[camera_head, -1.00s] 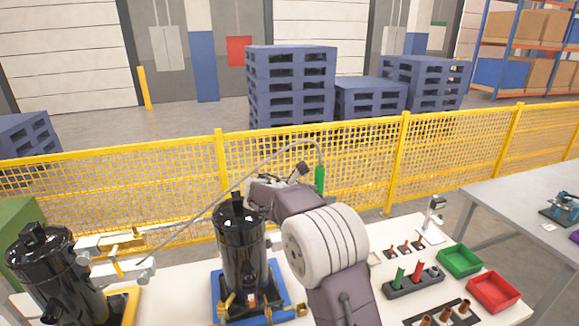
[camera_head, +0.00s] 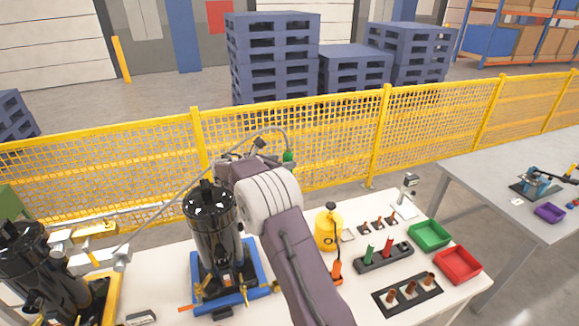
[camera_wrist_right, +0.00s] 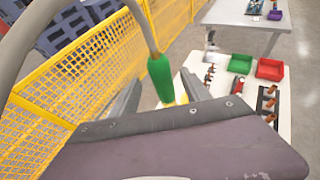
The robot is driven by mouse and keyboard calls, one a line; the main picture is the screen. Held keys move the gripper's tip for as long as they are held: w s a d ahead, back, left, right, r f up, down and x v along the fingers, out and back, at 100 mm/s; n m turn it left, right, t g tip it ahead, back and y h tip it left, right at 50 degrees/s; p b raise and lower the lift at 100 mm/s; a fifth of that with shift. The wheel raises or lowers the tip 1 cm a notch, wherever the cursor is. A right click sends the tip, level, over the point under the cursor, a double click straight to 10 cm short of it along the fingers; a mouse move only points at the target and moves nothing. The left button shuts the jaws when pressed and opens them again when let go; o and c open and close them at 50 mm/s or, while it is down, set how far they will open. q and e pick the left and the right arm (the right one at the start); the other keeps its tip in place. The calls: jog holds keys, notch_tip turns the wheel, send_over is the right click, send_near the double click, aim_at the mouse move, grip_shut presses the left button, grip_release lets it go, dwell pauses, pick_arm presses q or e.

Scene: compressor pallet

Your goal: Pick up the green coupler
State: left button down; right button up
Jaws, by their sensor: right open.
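The green coupler (camera_head: 288,157) hangs at the end of a curved grey hose, in front of the yellow fence. My right gripper (camera_head: 258,145) is open, just left of the coupler in the head view. In the wrist view the right gripper's fingers (camera_wrist_right: 162,90) appear on either side of the coupler, without visible contact. Whether the coupler is fully between them in depth is unclear. My left gripper is not in view.
A black compressor (camera_head: 213,222) stands on a blue base below my right arm; another (camera_head: 40,270) is at left. A yellow canister (camera_head: 328,230), a black holder (camera_head: 384,260), a green tray (camera_head: 429,234) and a red tray (camera_head: 457,265) stand on the white table.

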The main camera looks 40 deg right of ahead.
aim_at(289, 151)
jog(key=shift+d+f+p, duration=0.1)
jog(key=shift+d+p, duration=0.2)
jog(key=p+x, duration=0.2)
jog(key=x, duration=0.1)
jog(key=shift+f, duration=0.1)
jog(key=shift+w+d+f, duration=0.1)
jog(key=shift+d+f, duration=0.2)
jog(key=shift+d, duration=0.2)
jog(key=shift+a+r, duration=0.1)
jog(key=shift+a, duration=0.1)
grip_shut()
jog(key=shift+d, duration=0.1)
notch_tip(289, 151, up, 4)
jog(key=shift+r+b, duration=0.1)
jog(key=shift+b, duration=0.8)
jog(key=s+r+b, duration=0.2)
jog(key=s+r, duration=0.1)
jog(key=s, duration=0.2)
jog(key=s+a+r+b, duration=0.1)
jog(key=s+r, duration=0.2)
jog(key=s, duration=0.3)
jog(key=shift+s+a+r+b, duration=0.3)
jog(key=shift+r+b, duration=0.05)
jog(key=shift+r, duration=0.05)
